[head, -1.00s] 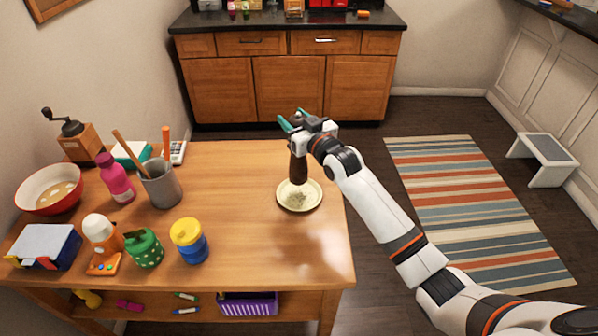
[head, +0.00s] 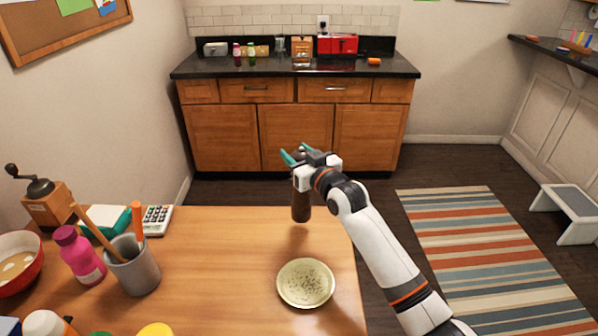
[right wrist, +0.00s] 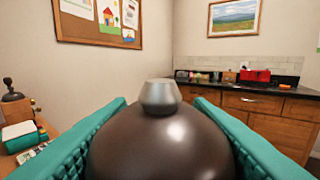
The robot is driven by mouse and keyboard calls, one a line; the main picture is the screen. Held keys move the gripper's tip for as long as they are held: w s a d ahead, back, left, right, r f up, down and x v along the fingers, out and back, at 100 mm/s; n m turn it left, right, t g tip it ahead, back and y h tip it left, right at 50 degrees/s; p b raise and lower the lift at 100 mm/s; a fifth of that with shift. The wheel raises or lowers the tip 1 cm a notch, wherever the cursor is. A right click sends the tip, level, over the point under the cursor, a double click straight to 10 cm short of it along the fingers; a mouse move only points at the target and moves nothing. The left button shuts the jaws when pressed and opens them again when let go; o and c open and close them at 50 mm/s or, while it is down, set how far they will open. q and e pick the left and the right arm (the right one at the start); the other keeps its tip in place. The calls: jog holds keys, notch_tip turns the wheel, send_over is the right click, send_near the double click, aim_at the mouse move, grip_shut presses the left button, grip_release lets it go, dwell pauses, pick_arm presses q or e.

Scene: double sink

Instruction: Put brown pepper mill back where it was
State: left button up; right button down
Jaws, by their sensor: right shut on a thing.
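The brown pepper mill (head: 301,205) is upright in my right gripper (head: 300,158). The teal fingers are shut on its upper part. In the head view its lower end is past the far side of the plate, over the far part of the table; I cannot tell whether it touches the wood. In the right wrist view the mill's dark round head (right wrist: 160,140) with a silver knob fills the space between the teal fingers. The left gripper is not in view.
A cream plate (head: 306,283) with dark specks lies on the wooden table (head: 215,265). A grey utensil cup (head: 135,268), pink bottle (head: 79,255), calculator (head: 157,219) and coffee grinder (head: 46,200) stand at the left. A dark counter (head: 290,68) is across the room.

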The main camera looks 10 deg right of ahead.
jog(key=f, duration=0.4)
jog(key=shift+w, duration=0.2)
jog(key=shift+f, duration=0.2)
jog(key=c, duration=0.7)
grip_release()
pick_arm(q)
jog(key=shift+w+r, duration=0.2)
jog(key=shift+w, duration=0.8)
